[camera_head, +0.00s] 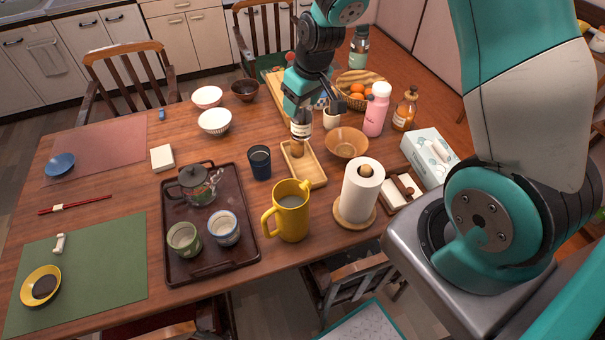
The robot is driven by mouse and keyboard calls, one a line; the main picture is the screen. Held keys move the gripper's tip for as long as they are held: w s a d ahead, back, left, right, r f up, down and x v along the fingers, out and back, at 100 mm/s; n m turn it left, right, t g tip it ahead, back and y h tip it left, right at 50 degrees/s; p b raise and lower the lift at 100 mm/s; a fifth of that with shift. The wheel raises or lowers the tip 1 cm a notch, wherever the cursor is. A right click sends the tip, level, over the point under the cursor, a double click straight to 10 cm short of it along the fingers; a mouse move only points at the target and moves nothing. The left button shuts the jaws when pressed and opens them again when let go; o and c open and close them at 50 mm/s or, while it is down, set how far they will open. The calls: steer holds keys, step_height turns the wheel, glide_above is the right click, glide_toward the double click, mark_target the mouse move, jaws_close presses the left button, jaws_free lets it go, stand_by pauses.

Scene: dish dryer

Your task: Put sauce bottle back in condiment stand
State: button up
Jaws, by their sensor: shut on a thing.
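The sauce bottle (301,131), with a pale label, is upright below my gripper (301,112), which is shut on its top. The bottle is over the back part of a small light-wood tray (312,178), which looks like the condiment stand. I cannot tell whether the bottle's base touches the tray. The front part of the tray looks empty. My gripper and arm hide the bottle's top and some of the table behind.
A dark blue cup (260,163) stands close left of the tray, and a wooden bowl (346,143) close right. A yellow mug (290,211) and a paper towel roll (361,190) stand in front. A pink bottle (377,109) is behind the bowl.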

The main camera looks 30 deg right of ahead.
steer(key=b, duration=0.1)
steer(key=w+f+n+b, duration=0.1)
steer(key=b, duration=0.1)
steer(key=shift+d+f+n, duration=0.2)
steer(key=shift+d+n, duration=0.05)
steer(key=shift+n, duration=0.05)
steer(key=b, duration=0.2)
steer(key=n+b, duration=0.1)
steer(key=b, duration=0.1)
steer(key=shift+w+d+n+y, duration=0.3)
steer(key=shift+d+y, duration=0.05)
steer(key=shift+y, duration=0.05)
steer(key=b, duration=0.1)
steer(key=n+b, duration=0.1)
steer(key=b, duration=0.1)
steer(key=shift+d+r, duration=0.2)
steer(key=shift+d, duration=0.1)
steer(key=f+b, duration=0.1)
steer(key=f, duration=0.5)
steer(key=f+n+b, duration=0.1)
steer(key=f, duration=0.5)
steer(key=f+n+b, duration=0.1)
steer(key=f, duration=0.6)
steer(key=shift+s+d, duration=0.2)
steer(key=shift+d, duration=0.15)
steer(key=shift+f, duration=0.1)
steer(key=o, duration=1.1)
steer(key=shift+g, duration=0.3)
